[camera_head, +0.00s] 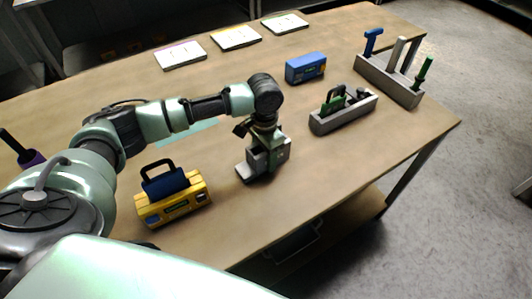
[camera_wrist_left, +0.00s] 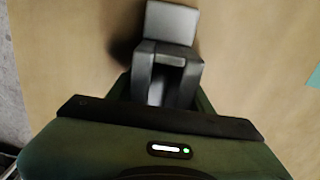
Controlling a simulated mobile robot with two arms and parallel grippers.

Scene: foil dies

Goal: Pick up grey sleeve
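The grey sleeve appears to be the grey blocky piece (camera_head: 247,173) on the table under my left gripper, with a low flat part reaching out to the left. My left gripper (camera_head: 266,150) points down right at it, and its arm comes in from the left. In the left wrist view, a grey block (camera_wrist_left: 171,22) lies just beyond the gripper (camera_wrist_left: 166,75). The gripper covers much of the piece, and grey parts overlap, so I cannot tell whether the fingers are apart or closed on it. My right gripper is out of view.
A yellow case (camera_head: 173,203) with a dark handle stands to the left. A blue box (camera_head: 305,68), a grey tray (camera_head: 343,114) and a grey tool rack (camera_head: 388,80) stand to the right. Several cards (camera_head: 236,38) lie along the back. The table's front edge is near.

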